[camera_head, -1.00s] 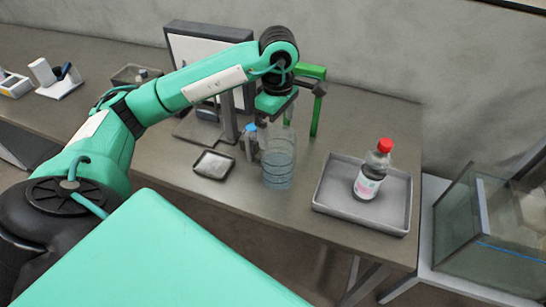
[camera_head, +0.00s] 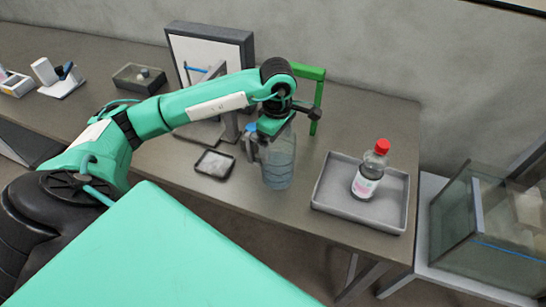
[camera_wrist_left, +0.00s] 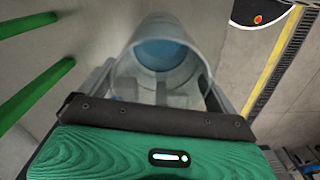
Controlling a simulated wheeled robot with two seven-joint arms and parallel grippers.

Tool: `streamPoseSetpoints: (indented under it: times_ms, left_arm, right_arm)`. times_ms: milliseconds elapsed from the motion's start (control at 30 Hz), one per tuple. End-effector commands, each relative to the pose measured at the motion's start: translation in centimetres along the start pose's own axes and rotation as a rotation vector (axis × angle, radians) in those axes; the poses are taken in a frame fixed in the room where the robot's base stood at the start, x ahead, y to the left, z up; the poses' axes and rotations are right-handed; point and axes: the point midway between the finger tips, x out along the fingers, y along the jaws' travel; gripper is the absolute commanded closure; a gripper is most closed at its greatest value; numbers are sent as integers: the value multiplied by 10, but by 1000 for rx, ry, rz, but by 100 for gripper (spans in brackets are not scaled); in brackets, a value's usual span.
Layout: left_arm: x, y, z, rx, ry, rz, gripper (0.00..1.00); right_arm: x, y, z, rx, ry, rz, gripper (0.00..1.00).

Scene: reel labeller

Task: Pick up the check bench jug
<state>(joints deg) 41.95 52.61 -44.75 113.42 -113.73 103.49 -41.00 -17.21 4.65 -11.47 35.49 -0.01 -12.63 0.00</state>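The clear jug (camera_head: 280,168), part filled with bluish liquid, stands upright near the bench's front edge, left of the grey tray. My left gripper (camera_head: 270,142) is directly above and around its upper part. In the left wrist view, the jug (camera_wrist_left: 165,55) lies between the two spread fingers of the left gripper (camera_wrist_left: 158,92). Whether a finger touches it is unclear. The head view partly hides the jug's top behind the gripper. My right gripper is in neither view.
A grey tray (camera_head: 327,209) holds a red-capped bottle (camera_head: 368,176). A small dark-rimmed dish (camera_head: 214,164) lies left of the jug. A green frame (camera_head: 318,100) and a framed panel (camera_head: 197,50) stand behind. A glass tank (camera_head: 480,220) is at the right.

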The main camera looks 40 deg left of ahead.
Motion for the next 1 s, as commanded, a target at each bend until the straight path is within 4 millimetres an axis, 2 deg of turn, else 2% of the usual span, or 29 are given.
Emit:
streamPoseSetpoints:
  times_ms: [33,200,233,500,667,867,1000]
  left_arm:
    - [0,0,0,0,0,0,31]
    - [0,0,0,0,0,0,65]
    - [-1,0,0,0,0,2,67]
    - [-2,0,0,0,-1,2,67]
    - [-11,1,0,0,-1,4,67]
    - [-42,2,0,0,-2,8,67]
    - [-80,2,0,0,-2,9,67]
  right_arm:
    - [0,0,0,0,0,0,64]
    - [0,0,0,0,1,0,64]
    - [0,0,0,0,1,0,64]
    - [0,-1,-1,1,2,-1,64]
    - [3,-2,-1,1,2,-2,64]
    - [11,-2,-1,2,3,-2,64]
    - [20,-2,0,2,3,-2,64]
